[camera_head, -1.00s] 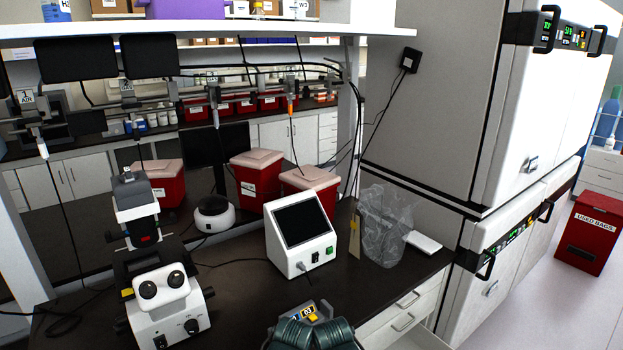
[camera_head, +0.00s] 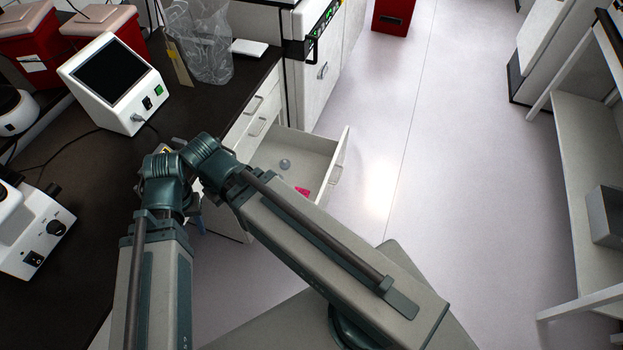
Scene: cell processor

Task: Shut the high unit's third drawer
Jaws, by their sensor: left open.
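The high unit (camera_head: 237,133) is a white drawer unit under the dark bench. Its third drawer (camera_head: 338,162) is pulled well out, below two shut drawers with bar handles. A round grey item (camera_head: 285,164) and a pink item (camera_head: 302,191) lie inside it. My grey-green arm links cross in front of the unit and hide the drawer's near side. My left gripper (camera_head: 198,220) shows only in a small part beside the unit, behind the arm. It is open, and I see nothing held. I cannot tell whether it touches the drawer. My right gripper is not in view.
On the dark bench (camera_head: 75,170) stand a white screen device (camera_head: 125,100), a microscope (camera_head: 35,225), red bins (camera_head: 35,50) and a clear bag (camera_head: 200,40). A white cabinet (camera_head: 320,95) stands beyond the drawer. The pale floor (camera_head: 450,150) to the right is clear.

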